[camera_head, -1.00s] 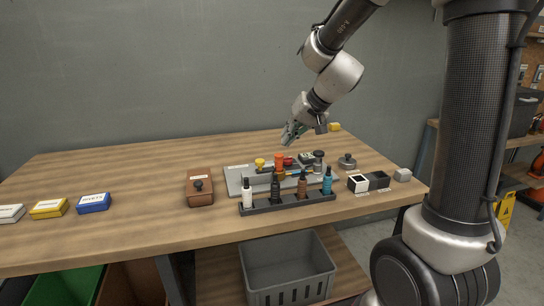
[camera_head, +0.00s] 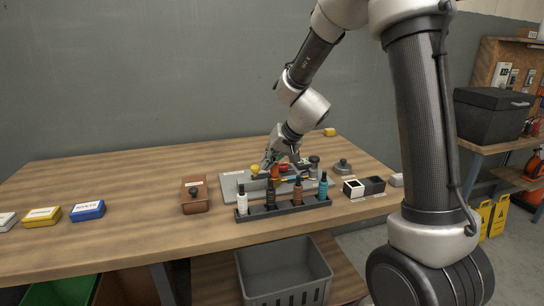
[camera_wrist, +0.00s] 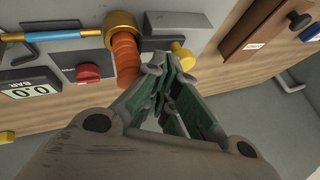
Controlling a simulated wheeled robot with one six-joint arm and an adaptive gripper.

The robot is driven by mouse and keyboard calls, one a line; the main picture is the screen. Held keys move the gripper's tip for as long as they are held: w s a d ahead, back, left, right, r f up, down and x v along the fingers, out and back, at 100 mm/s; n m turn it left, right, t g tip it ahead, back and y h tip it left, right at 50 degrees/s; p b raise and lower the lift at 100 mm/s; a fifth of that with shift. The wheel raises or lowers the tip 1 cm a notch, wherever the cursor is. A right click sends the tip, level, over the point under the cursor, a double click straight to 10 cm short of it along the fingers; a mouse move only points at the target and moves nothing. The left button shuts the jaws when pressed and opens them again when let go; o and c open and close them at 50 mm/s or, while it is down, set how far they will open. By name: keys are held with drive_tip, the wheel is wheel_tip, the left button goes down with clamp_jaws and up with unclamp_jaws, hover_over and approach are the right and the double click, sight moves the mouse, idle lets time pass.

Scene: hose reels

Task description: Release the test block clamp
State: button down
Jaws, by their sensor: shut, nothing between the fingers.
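The grey test block (camera_head: 234,178) sits on the bench with several fittings. In the wrist view, an orange ribbed hose end (camera_wrist: 126,58) sits in a brass collar (camera_wrist: 121,24). Beside it is a yellow knob (camera_wrist: 183,56) on a short stem, which looks like the clamp handle; I cannot be sure. The knob also shows in the head view (camera_head: 255,169). My gripper (camera_wrist: 169,64) is shut and empty, its tips between the hose end and the yellow knob, close to the knob. I cannot tell if they touch. In the head view my gripper (camera_head: 269,162) is over the block.
A red button (camera_wrist: 88,72) and a digital gauge (camera_wrist: 30,90) are on the block. A rack of bottles (camera_head: 283,209) stands in front. A brown box (camera_head: 195,201) is left, a metal weight (camera_head: 343,168) right.

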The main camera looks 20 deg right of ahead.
sight(253, 166)
drive_tip(key=shift+a, duration=1.85)
